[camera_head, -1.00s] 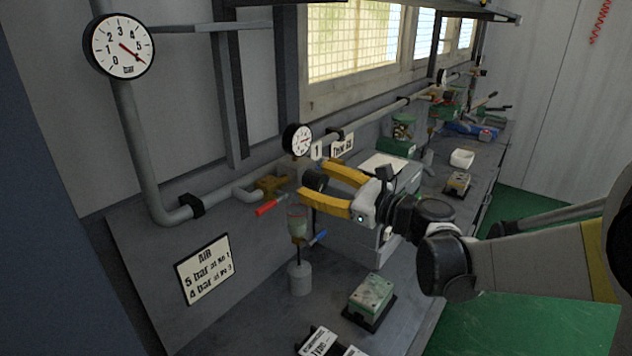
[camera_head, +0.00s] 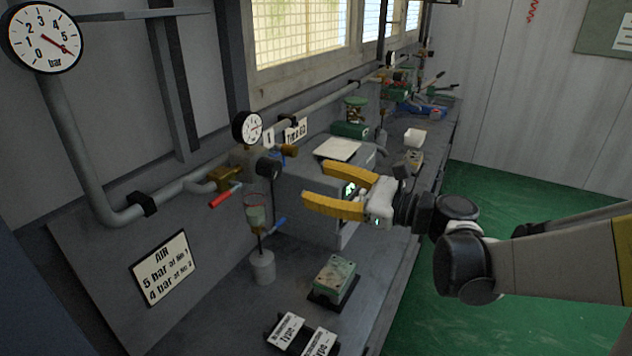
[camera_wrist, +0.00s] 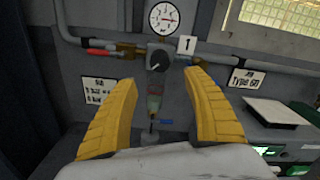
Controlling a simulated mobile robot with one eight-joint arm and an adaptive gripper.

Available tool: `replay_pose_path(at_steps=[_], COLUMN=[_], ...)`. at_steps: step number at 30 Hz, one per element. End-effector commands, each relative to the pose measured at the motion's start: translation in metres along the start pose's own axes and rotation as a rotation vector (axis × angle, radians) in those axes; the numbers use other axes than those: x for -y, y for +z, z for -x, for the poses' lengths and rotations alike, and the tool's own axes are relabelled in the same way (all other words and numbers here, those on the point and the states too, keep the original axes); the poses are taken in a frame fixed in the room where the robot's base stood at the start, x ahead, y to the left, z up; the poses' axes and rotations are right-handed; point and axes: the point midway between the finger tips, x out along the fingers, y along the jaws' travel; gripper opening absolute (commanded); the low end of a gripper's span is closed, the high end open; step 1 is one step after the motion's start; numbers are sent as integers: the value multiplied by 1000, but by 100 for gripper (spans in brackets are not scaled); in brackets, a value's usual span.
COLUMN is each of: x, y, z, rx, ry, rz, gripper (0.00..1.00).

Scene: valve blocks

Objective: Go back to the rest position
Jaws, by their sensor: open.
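My gripper (camera_head: 312,190) has two yellow fingers spread apart with nothing between them. In the head view it hangs over the bench, in front of the grey box (camera_head: 318,222) and right of the valve block (camera_head: 250,163). In the wrist view my gripper (camera_wrist: 163,105) frames the valve set, with a black knob (camera_wrist: 158,60) and a round gauge (camera_wrist: 163,18) beyond the fingertips. No finger visibly touches anything. A red-handled lever (camera_head: 224,196) and a blue-handled lever (camera_head: 278,226) stand left of the fingers in the head view.
A green-topped box (camera_head: 333,280) and white type cards (camera_head: 302,335) lie on the near bench. A sign about air pressure (camera_head: 166,267) is at left. A white tub (camera_head: 415,137) stands farther back. Green floor (camera_head: 530,200) is open at right.

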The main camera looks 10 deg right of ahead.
Motion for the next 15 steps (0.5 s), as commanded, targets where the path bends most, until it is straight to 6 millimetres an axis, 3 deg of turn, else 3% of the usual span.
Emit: replay_pose_path(at_steps=[4, 8, 11, 15], x=[-11, -50, -89, -130], y=[-4, -25, -51, -88], z=[-1, 3, 23, 72], rx=[-46, -215, -393, -609], ry=[20, 108, 245, 513], rz=[64, 315, 630, 1114], gripper=[59, 59, 59, 59])
